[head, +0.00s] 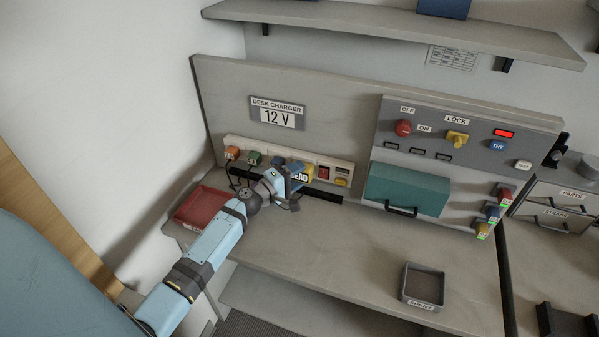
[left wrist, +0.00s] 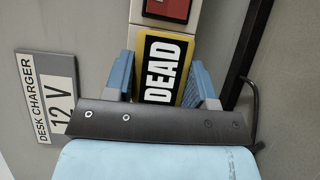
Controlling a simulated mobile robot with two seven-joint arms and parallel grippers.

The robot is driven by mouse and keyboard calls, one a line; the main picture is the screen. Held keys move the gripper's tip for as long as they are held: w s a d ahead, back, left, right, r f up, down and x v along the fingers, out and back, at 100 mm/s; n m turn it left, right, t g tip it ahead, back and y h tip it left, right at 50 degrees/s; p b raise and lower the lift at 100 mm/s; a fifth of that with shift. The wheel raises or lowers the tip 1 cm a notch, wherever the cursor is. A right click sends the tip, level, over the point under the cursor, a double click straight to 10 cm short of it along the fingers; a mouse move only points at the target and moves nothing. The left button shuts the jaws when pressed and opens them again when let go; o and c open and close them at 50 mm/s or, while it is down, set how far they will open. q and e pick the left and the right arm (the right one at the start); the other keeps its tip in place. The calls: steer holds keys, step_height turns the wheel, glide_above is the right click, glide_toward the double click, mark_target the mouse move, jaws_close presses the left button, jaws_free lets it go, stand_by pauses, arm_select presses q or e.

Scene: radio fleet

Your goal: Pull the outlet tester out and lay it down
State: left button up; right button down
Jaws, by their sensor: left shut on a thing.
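The outlet tester (head: 308,173) is a yellow block with a black face reading DEAD. It sits at the pale outlet strip (head: 335,160) along the foot of the back panel. In the left wrist view the tester (left wrist: 164,72) lies between my two blue fingers, in line with the strip. My left gripper (head: 292,182) is shut on it and partly hides it in the head view; it also shows in the left wrist view (left wrist: 165,82). I cannot tell whether the tester is still fully seated. My right gripper is not in view.
Orange (head: 231,153) and green (head: 254,158) plugs sit left on the strip; a red switch (head: 323,173) is to the right. A red tray (head: 203,207) stands at the bench's left, a grey tray (head: 423,287) at front right. A teal drawer (head: 408,188) juts out. The middle bench (head: 340,240) is clear.

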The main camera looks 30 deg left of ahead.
arm_select(q)
steer(key=shift+s+d, duration=0.15)
steer(key=shift+s, duration=0.5)
steer(key=shift+s+d, duration=0.15)
steer(key=shift+s, duration=0.5)
stand_by(0.9)
steer(key=s, duration=0.3)
steer(key=shift+s+d, duration=0.15)
steer(key=shift+d, duration=0.25)
steer(key=shift+b, duration=0.3)
stand_by(0.5)
